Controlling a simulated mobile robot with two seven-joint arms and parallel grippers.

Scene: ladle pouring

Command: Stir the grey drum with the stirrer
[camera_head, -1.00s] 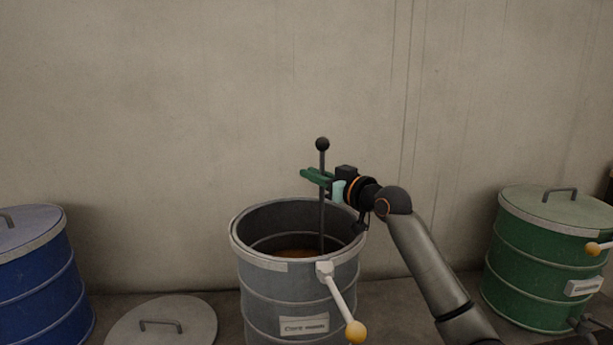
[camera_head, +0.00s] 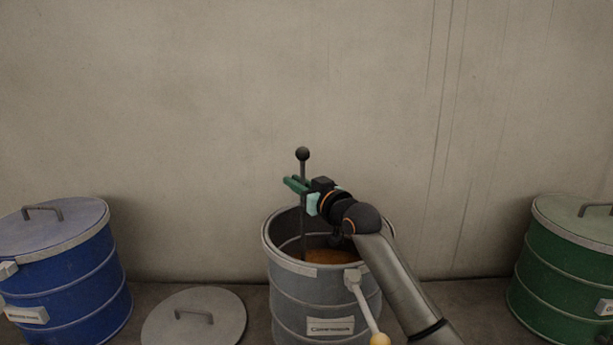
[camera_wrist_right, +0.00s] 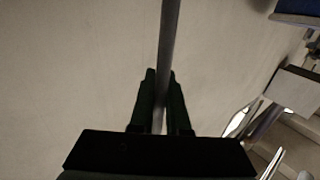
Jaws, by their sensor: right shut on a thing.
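The grey drum (camera_head: 305,300) stands open at the lower middle of the head view, with orange-brown contents (camera_head: 330,257) inside. The stirrer (camera_head: 303,172) is a dark upright rod with a black ball on top. Its lower part goes down inside the drum near the left side of the opening; its lower end is hidden. My right gripper (camera_head: 296,186) has green fingers and is shut on the rod below the ball, above the rim. The right wrist view also shows the rod (camera_wrist_right: 169,50) between the fingers (camera_wrist_right: 160,100). My left gripper is out of view.
A grey lid (camera_head: 225,310) lies on the floor left of the drum. A closed blue drum (camera_head: 75,275) stands at far left and a closed green drum (camera_head: 565,275) at far right. A lever with a yellow knob (camera_head: 379,340) juts from the grey drum's front. A wall stands behind.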

